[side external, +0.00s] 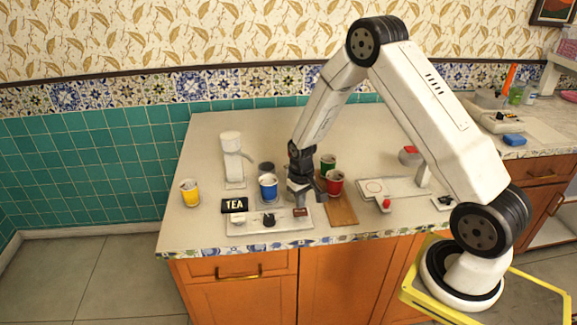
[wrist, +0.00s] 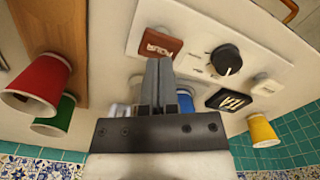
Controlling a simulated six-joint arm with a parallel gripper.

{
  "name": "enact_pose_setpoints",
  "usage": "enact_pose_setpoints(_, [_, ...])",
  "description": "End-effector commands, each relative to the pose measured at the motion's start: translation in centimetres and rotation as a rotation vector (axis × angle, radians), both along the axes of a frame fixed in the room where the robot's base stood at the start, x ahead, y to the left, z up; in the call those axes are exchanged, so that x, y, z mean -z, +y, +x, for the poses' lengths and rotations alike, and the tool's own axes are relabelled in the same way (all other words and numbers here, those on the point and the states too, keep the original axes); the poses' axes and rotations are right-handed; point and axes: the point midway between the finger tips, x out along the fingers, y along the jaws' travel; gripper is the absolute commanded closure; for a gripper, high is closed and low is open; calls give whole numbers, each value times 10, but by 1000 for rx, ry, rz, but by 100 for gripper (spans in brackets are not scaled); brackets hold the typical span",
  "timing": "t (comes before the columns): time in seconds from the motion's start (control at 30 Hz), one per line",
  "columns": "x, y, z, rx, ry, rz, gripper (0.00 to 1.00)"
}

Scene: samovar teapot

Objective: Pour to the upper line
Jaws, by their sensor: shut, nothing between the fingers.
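My gripper (side external: 300,206) is shut and empty, pointing down at the right end of the white control panel (side external: 283,224). In the wrist view its fingertips (wrist: 158,62) lie over the edge of a red-brown lettered button (wrist: 162,42); I cannot tell if they touch it. The button also shows in the side view (side external: 301,212). A blue cup (side external: 267,188) stands upright behind the panel, left of my gripper; in the wrist view it is mostly hidden behind the fingers. A white dispenser (side external: 232,150) stands behind and left of the cup. No fill line or liquid level is readable.
The panel has a black knob (side external: 269,220) and a white button (side external: 238,218). A red cup (side external: 335,184) and green cup (side external: 328,162) are close right of my gripper, by a wooden board (side external: 342,212). A yellow cup (side external: 190,193) stands far left.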

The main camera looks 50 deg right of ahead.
Motion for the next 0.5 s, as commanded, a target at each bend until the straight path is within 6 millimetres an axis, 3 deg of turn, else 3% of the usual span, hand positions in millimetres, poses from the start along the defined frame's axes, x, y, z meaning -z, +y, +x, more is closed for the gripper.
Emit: enact_pose_setpoints(0.5, [4,0,0,0,0,0,100])
